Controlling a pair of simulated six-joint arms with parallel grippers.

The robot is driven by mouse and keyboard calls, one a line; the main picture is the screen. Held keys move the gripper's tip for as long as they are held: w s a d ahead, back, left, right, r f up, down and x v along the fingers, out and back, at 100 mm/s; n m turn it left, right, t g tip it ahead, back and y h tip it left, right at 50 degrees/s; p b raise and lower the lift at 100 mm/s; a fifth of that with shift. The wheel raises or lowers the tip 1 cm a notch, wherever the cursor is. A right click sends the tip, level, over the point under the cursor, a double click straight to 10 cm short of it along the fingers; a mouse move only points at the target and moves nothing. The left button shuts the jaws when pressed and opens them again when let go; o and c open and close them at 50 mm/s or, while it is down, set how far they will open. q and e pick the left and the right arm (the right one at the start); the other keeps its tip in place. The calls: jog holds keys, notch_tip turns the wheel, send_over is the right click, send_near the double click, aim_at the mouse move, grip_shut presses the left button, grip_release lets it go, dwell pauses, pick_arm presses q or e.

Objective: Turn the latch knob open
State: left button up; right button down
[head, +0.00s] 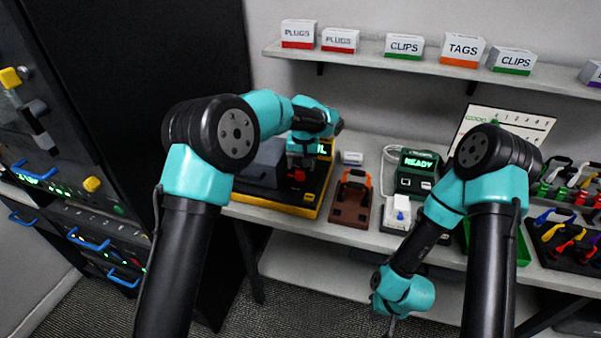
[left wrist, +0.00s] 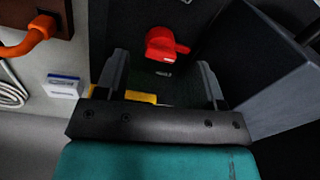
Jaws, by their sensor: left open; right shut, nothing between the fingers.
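The red latch knob (left wrist: 162,43) sits on a dark panel, with its pointed lever end toward the right in the left wrist view. In the head view the knob (head: 298,175) shows as a small red spot on the yellow-edged fixture (head: 283,208). My left gripper (left wrist: 161,76) is open and empty. Its two fingers point toward the panel, one on each side of the knob's line, and appear apart from it. In the head view my left gripper (head: 300,160) hangs just above the knob. My right gripper (head: 391,326) is low in front of the bench, shut and empty.
A brown box with an orange handle (head: 352,196) stands right of the fixture. A READY device (head: 417,172) and a white cable (left wrist: 12,88) are beyond it. A grey raised block (left wrist: 250,60) stands close beside my left gripper. A black cabinet (head: 150,80) is at left.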

aim_at(301, 171)
pick_arm(q)
jog(key=shift+a+f, duration=0.1)
jog(key=shift+f, duration=1.9)
jog(key=shift+c, duration=0.2)
jog(key=c, duration=0.8)
